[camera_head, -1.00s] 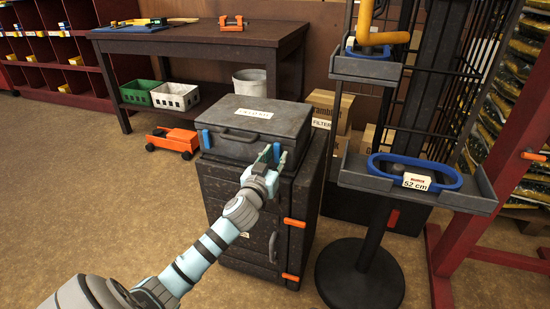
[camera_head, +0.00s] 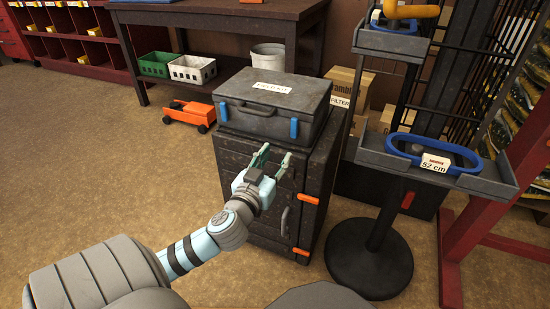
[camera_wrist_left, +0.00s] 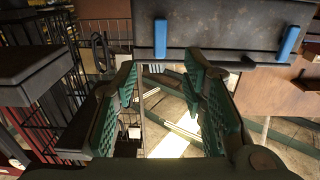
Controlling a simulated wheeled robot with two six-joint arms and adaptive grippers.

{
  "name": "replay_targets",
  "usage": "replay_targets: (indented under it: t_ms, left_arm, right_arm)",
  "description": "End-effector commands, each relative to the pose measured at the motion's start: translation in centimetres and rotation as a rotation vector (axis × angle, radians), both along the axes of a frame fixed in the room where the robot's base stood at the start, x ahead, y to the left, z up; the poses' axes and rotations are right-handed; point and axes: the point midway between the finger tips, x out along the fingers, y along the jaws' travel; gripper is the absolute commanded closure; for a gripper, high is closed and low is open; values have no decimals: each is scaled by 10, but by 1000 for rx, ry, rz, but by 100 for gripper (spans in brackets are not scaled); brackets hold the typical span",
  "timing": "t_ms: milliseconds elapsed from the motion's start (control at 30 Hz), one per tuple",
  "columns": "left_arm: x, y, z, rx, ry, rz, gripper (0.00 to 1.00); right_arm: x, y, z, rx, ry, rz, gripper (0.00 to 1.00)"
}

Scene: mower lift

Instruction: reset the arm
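My left gripper (camera_head: 272,160) is in front of the dark cabinet (camera_head: 262,190), below the front edge of the grey case that lies on it. It is open and empty; in the left wrist view its two green padded fingers (camera_wrist_left: 165,100) stand apart with nothing between them. My left arm reaches in from the lower left. The grey case (camera_head: 275,105) is closed, with a label on its lid, a front handle and blue latches; its dark side and blue latches also show in the left wrist view (camera_wrist_left: 222,38). My right gripper is not in view.
A stand on a round base (camera_head: 368,262) at the right carries a tray with a blue ring (camera_head: 432,152) labelled 52 cm. A red frame (camera_head: 470,225) stands at the far right. An orange toy truck (camera_head: 190,114) is on the floor. The floor at left is clear.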

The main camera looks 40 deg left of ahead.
Motion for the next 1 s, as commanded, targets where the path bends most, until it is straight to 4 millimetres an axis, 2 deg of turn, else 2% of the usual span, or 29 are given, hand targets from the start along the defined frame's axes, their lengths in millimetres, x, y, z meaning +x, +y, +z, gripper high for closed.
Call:
replay_targets:
  t_ms: [433,567,633,667,700,767,800,900,1000]
  left_arm:
    - [0,0,0,2,1,1,62]
    - [-1,4,-5,109,63,18,62]
    - [-5,17,-38,222,232,48,62]
    - [-10,20,-63,251,333,56,62]
    - [-21,21,-100,271,468,50,62]
    - [-44,13,-158,273,672,14,62]
    - [-63,3,-194,259,795,-25,62]
    - [-113,-32,-267,188,1034,-142,62]
    - [-163,-77,-317,72,1196,-247,62]
  right_arm:
    - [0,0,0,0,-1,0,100]
    - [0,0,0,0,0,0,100]
    - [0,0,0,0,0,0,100]
    - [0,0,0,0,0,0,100]
    - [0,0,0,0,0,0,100]
    - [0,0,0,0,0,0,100]
    - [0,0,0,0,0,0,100]
    - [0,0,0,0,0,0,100]
    - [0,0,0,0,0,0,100]
